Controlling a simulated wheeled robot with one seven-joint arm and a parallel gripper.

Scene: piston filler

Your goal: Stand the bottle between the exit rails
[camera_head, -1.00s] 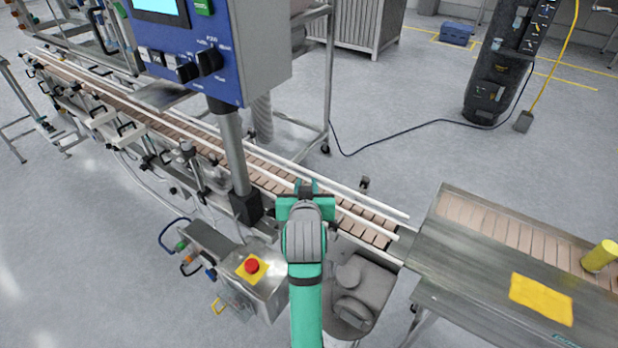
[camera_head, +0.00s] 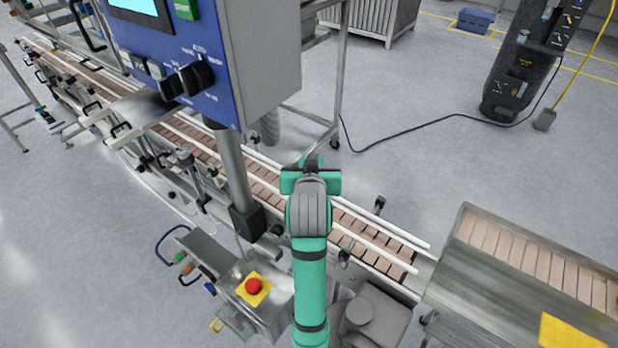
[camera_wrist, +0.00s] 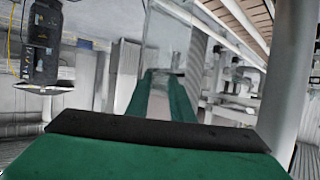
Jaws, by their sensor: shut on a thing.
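My gripper (camera_head: 311,168) is over the conveyor, right of the control panel's post. In the head view my own wrist hides what it holds. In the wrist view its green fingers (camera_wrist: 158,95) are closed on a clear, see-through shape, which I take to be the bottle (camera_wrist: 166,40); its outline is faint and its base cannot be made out. The exit rails are two white bars, the far rail (camera_head: 385,222) and the near rail (camera_head: 375,249), along the brown slatted belt (camera_head: 352,238). I cannot tell how high the bottle is above the belt.
The blue control panel (camera_head: 165,50) and its grey post (camera_head: 234,175) stand close at left. An emergency-stop box (camera_head: 253,287) is in front. Floor behind the belt is open.

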